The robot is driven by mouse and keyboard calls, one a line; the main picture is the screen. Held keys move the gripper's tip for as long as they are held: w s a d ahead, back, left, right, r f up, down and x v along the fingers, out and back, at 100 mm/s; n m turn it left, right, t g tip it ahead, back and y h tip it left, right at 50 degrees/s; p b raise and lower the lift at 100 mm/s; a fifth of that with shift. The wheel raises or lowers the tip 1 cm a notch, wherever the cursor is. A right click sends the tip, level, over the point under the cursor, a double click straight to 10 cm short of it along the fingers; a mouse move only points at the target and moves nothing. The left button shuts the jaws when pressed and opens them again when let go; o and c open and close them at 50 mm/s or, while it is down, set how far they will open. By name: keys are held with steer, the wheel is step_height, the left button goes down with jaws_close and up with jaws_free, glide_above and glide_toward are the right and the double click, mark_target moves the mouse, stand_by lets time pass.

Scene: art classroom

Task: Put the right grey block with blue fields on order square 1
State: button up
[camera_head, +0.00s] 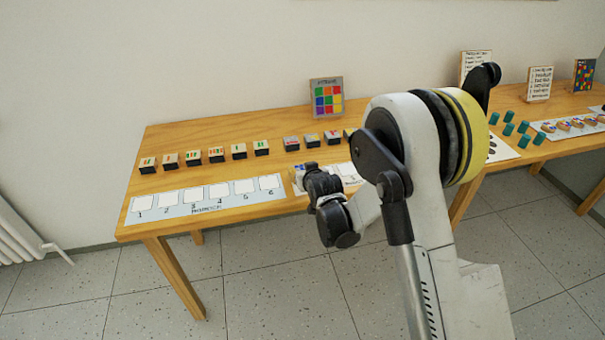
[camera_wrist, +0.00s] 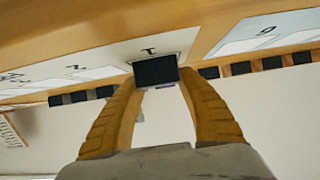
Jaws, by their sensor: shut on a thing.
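My gripper (camera_wrist: 157,80) is shut on a small block (camera_wrist: 156,69), with one yellow finger on each side. The block shows a black side and a thin pale, purplish edge in the wrist view; its patterned face is turned away. It is at the square marked 1 (camera_wrist: 178,40) of a white strip; I cannot tell whether it touches. In the head view, my arm hides much of that strip (camera_head: 350,173), right of the strip numbered 1 to 6 (camera_head: 180,211). Grey-topped blocks with coloured fields (camera_head: 291,142) stand in the back row, partly hidden by my arm.
Several cream-topped blocks with coloured bars (camera_head: 193,157) stand behind the left strip. A colour-grid board (camera_head: 326,98) leans at the wall. Green blocks (camera_head: 523,127) and another strip (camera_head: 567,126) lie to the right. Bare wood (camera_head: 230,172) separates strip and blocks.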

steer(key=shift+r, duration=0.1)
steer(key=o, duration=1.1)
